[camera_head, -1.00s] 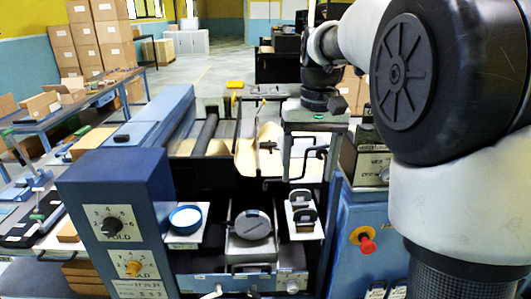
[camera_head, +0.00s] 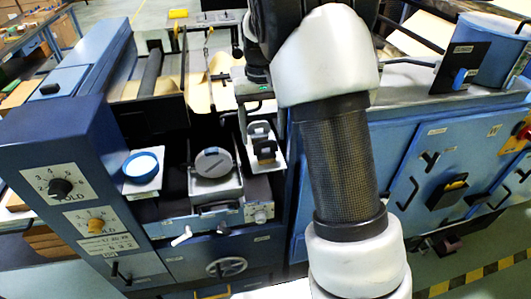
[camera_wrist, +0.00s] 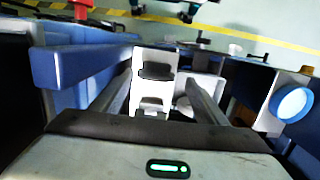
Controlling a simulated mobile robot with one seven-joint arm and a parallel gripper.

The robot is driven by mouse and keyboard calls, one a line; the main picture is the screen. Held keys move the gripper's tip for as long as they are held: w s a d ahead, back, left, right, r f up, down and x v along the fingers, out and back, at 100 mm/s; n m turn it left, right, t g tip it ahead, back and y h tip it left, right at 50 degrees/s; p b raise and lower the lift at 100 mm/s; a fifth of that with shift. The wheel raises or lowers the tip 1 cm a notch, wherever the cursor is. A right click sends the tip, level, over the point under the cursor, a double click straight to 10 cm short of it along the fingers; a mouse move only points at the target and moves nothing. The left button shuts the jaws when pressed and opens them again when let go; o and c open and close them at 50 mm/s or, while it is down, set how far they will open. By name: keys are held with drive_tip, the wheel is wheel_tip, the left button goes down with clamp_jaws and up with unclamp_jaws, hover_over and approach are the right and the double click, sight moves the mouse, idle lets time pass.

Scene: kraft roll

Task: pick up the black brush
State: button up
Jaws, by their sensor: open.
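Two small black pieces stand on a white plate (camera_head: 277,161). The front one is the black piece (camera_head: 265,151), and a second sits behind it; either may be the black brush, and bristles cannot be made out. In the wrist view the same white plate (camera_wrist: 143,60) carries a black piece (camera_wrist: 155,72) and another nearer me (camera_wrist: 151,103), both seen between my fingers. My gripper (camera_head: 258,128) points down over the plate, open and empty; it also shows in the wrist view (camera_wrist: 160,82). Whether a finger touches anything cannot be told.
A grey holder with a round dark disc (camera_head: 212,162) is left of the plate. A blue-rimmed dish (camera_head: 143,166) stands further left. The blue machine housing (camera_head: 60,140) with dials rises at left. Blue cabinets (camera_head: 440,150) stand at right.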

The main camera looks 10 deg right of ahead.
sight(265, 142)
drive_tip(key=shift+s+d+f+p, duration=0.1)
drive_tip(key=shift+d+f+p, duration=0.1)
drive_tip(key=shift+f, duration=1.3)
drive_tip(key=shift+d+f+p, duration=0.1)
drive_tip(key=shift+d+f, duration=0.05)
drive_tip(key=shift+f, duration=1.3)
drive_tip(key=c, duration=1.2)
drive_tip(key=shift+o, duration=0.2)
drive_tip(key=shift+r, duration=0.1)
wheel_tip(265, 142, up, 28)
drive_tip(key=p, duration=0.1)
